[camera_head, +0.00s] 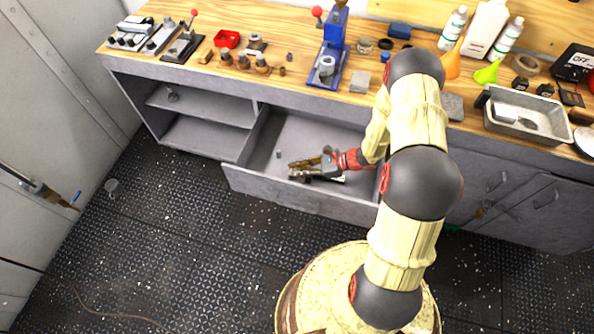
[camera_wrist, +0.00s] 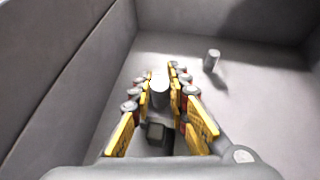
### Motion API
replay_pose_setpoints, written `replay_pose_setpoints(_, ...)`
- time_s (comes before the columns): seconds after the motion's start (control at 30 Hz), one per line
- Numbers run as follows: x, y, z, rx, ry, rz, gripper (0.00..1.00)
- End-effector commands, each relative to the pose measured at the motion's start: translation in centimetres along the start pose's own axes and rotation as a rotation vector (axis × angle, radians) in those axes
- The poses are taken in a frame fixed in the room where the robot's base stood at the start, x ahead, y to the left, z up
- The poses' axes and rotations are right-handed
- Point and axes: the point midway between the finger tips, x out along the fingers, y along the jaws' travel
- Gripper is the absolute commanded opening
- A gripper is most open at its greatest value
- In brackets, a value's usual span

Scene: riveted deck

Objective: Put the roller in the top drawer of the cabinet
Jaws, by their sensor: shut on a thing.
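The top drawer (camera_head: 262,187) of the grey cabinet (camera_head: 180,96) is pulled open below the bench top. My gripper (camera_head: 297,168) is inside the drawer opening, with its yellow fingers pointing left. In the wrist view my gripper (camera_wrist: 160,78) is shut on a small light grey cylinder, which I take as the roller (camera_wrist: 158,93). The drawer's walls (camera_wrist: 70,60) surround it. The roller is hidden by the fingers in the head view. I cannot tell whether it touches the drawer floor.
Another small grey cylinder (camera_wrist: 211,60) stands on the drawer floor beyond the fingers; it also shows in the head view (camera_head: 279,154). The drawer floor around it is bare. A blue press (camera_head: 332,45) and a metal tray (camera_head: 527,112) stand on the bench above.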

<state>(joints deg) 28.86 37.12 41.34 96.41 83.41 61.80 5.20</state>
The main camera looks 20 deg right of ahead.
Motion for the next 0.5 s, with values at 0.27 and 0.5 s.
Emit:
replay_pose_setpoints(0.27,0.1,-0.04,-0.19,-0.001,0.0,0.0,0.0)
replay_pose_setpoints(0.5,0.42,-0.05,-0.78,-0.001,0.0,-0.001,0.0)
